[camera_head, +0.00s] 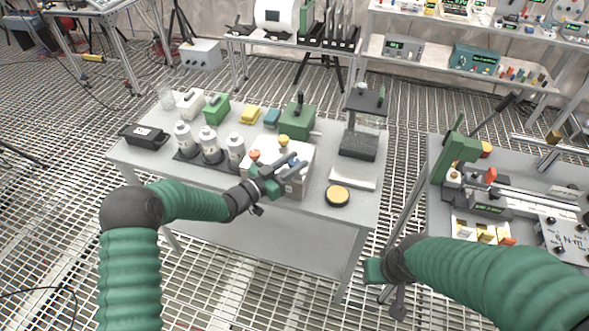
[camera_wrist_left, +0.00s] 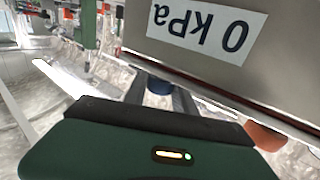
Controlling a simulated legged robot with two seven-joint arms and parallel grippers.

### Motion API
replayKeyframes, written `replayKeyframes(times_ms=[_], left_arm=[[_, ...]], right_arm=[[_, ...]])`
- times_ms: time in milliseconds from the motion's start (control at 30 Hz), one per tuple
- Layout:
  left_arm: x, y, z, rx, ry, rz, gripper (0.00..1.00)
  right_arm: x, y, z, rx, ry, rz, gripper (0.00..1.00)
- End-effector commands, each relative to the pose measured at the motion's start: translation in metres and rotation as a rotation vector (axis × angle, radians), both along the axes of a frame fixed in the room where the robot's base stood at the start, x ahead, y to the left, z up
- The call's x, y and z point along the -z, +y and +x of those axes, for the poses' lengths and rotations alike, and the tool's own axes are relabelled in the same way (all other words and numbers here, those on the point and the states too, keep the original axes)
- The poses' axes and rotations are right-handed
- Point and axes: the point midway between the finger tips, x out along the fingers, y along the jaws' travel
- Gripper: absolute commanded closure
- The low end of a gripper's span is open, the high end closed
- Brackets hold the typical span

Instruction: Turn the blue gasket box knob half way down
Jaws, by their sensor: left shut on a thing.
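The gasket box (camera_head: 264,180) is a pale grey box on the near table, with an orange knob (camera_head: 254,155), a yellow knob (camera_head: 284,140) and a blue knob (camera_head: 293,163) on top. My left gripper (camera_head: 290,168) reaches over the box from the left and is shut on the blue knob. In the left wrist view the blue knob (camera_wrist_left: 159,85) shows between the dark fingers, which partly hide it. The box face with an upside-down "0 kPa" label (camera_wrist_left: 205,28) and the orange knob (camera_wrist_left: 265,137) are close by. My right gripper (camera_head: 385,272) hangs away from the box at lower right; its fingers are unclear.
White bottles (camera_head: 209,144) stand on a dark tray left of the box. A green box (camera_head: 297,122) and a dark stand (camera_head: 358,143) are behind it. A round black-and-yellow disc (camera_head: 338,195) lies to its right. Another table (camera_head: 437,205) stands at the right.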

Motion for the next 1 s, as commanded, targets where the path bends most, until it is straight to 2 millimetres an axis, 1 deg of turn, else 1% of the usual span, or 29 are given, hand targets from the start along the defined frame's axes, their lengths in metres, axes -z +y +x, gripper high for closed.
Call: replayKeyframes(times_ms=[33,100,400,600,1000], left_arm=[[0.004,0.002,0.002,0.032,-0.004,0.003,1.0],[0.004,0.002,0.002,0.082,-0.003,0.002,1.0],[0.001,0.001,0.001,0.229,-0.001,-0.001,1.0],[-0.001,0.001,0.001,0.267,-0.001,-0.003,1.0],[-0.003,0.001,0.001,0.273,-0.002,-0.006,1.0]], right_arm=[[0.009,0.0,0.0,0.0,0.0,0.0,0.64],[0.013,0.0,0.0,0.0,0.0,0.0,0.64],[0.024,0.0,0.0,0.0,0.0,0.0,0.64],[0.026,0.0,0.0,0.0,0.0,0.0,0.64],[0.026,0.0,0.0,0.0,0.0,0.0,0.64]])
